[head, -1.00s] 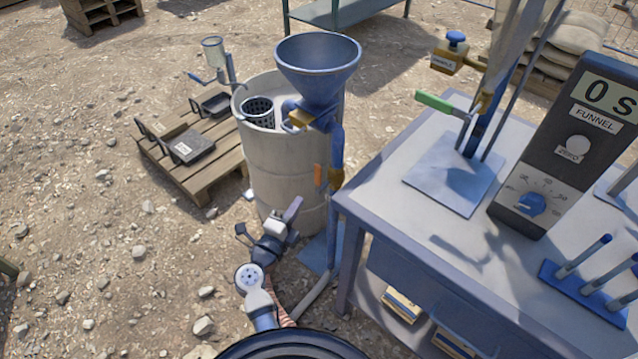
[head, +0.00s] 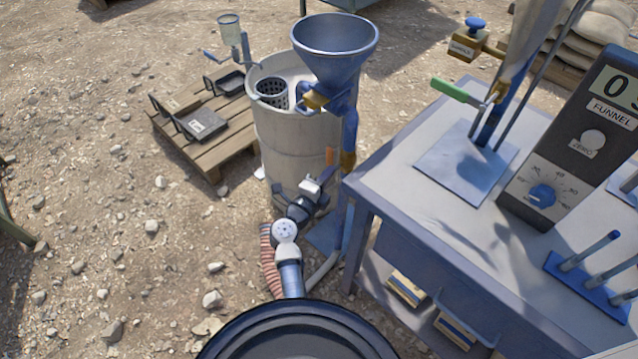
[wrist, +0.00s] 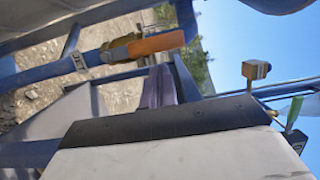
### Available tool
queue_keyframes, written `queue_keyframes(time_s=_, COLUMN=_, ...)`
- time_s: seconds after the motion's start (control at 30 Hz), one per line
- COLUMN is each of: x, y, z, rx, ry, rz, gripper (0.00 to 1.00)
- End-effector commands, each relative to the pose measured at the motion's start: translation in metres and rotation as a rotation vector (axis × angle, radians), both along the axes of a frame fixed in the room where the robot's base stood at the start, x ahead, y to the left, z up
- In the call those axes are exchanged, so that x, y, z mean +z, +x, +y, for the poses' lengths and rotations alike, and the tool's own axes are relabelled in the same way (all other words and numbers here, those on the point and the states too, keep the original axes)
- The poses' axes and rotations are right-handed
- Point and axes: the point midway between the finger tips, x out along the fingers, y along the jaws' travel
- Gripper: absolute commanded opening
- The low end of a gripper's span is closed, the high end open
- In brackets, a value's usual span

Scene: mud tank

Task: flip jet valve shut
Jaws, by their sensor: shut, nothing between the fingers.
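The valve is brass (head: 348,160) with an orange lever (head: 331,156), low on the blue pipe under the funnel. In the wrist view the orange lever (wrist: 158,43) and brass valve body (wrist: 120,48) show close by. The lever lies roughly along the pipe. My gripper (head: 328,174) is shut and empty, just below the lever in the head view. In the wrist view its fingertips (wrist: 163,72) point towards the lever, with a small gap showing in the picture; I cannot tell the true distance.
A blue funnel (head: 335,40) stands above the pipe, beside a pale barrel (head: 285,145). The blue-grey table (head: 400,185) is close on the right. A pallet (head: 210,150) with black trays lies at the left. Open stony ground is at the lower left.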

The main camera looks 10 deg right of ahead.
Motion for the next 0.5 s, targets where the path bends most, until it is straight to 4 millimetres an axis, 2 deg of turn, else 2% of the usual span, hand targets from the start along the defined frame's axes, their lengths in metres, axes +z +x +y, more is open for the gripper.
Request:
queue_keyframes(time_s=0.2, x=0.000, y=0.017, z=-0.014, rx=-0.001, ry=0.000, rz=0.000, gripper=0.00)
queue_keyframes(time_s=0.5, x=0.000, y=0.019, z=-0.016, rx=0.000, ry=0.000, rz=0.000, gripper=0.00)
